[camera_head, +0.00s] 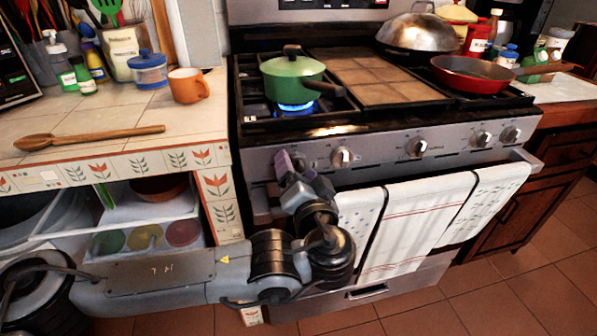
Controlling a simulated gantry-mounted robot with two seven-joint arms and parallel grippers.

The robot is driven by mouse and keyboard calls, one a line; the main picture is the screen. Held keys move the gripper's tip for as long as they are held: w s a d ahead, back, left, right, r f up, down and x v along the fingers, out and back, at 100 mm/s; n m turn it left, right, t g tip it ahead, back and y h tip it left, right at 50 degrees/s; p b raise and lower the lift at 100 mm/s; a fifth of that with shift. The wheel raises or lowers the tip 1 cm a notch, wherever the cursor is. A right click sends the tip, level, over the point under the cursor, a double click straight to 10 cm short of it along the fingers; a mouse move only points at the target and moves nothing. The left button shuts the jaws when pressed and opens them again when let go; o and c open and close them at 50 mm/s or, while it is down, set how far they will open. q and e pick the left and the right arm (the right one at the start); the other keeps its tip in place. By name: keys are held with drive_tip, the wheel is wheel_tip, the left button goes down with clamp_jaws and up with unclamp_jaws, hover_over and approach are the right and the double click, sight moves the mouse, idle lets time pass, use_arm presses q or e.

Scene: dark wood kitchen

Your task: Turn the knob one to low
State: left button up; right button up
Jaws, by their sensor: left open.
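The stove front (380,150) carries a row of silver knobs. A knob (342,157) shows just right of my left gripper, with more knobs further right, such as one near the middle (416,147). My left gripper (290,163) is open at the left end of this row, its fingers pointing at the panel. The fingers cover that part of the panel, so a knob there is largely hidden and I cannot tell whether they touch it. A blue flame (294,107) burns under the green pot (292,77). My right gripper is out of view.
Towels (415,225) hang from the oven handle (525,157), just right of my left wrist. The left counter holds a wooden spoon (90,137) and an orange mug (188,86). A red pan (475,73) sits on the stove's right side.

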use_arm(q)
drive_tip(key=p+v, duration=0.3)
drive_tip(key=v, duration=0.7)
drive_tip(key=shift+s, duration=0.35)
drive_tip(key=shift+d+f+p, duration=0.1)
drive_tip(key=shift+p, duration=0.25)
